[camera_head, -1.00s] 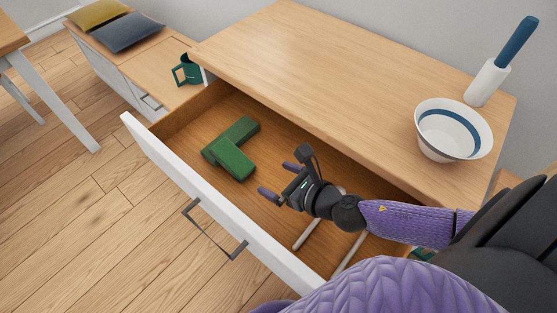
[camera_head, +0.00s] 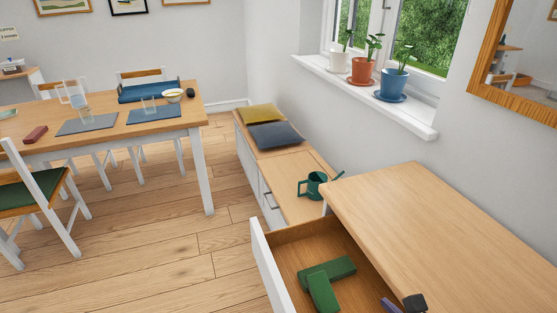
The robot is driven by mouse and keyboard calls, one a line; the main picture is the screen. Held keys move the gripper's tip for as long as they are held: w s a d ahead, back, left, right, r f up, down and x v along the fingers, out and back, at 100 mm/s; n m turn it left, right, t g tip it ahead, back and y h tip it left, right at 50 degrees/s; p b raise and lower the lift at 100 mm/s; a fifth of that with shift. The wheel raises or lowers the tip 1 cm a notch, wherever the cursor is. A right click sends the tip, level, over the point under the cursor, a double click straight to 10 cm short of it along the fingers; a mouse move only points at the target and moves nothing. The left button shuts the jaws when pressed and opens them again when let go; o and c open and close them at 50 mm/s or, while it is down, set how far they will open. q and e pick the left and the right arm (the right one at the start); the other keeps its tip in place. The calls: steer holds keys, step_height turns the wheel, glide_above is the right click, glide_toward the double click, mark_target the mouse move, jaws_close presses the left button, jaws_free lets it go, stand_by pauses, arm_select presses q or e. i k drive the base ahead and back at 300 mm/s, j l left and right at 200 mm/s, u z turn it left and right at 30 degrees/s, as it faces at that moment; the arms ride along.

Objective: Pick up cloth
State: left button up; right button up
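A green folded-looking piece (camera_head: 328,282) lies in the open drawer (camera_head: 290,240), made of two thick strips meeting at an angle. It may be the cloth, but I cannot tell its material. My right gripper (camera_head: 391,306) is only partly in view at the bottom edge, with a purple fingertip and a black part showing over the drawer, to the right of the green piece and apart from it. The rest of it is cut off, so its opening is hidden. My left gripper is not in view.
The wooden cabinet top (camera_head: 430,230) stands right of the drawer. A green watering can (camera_head: 313,185) sits on the low bench (camera_head: 290,203) behind, with cushions (camera_head: 274,135) further back. A dining table (camera_head: 60,148) is at left; the floor (camera_head: 190,260) between is clear.

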mark_target(323, 295)
steer(key=k+l, duration=0.25)
steer(key=k, duration=0.2)
steer(key=k+l, duration=0.25)
steer(key=k, duration=0.2)
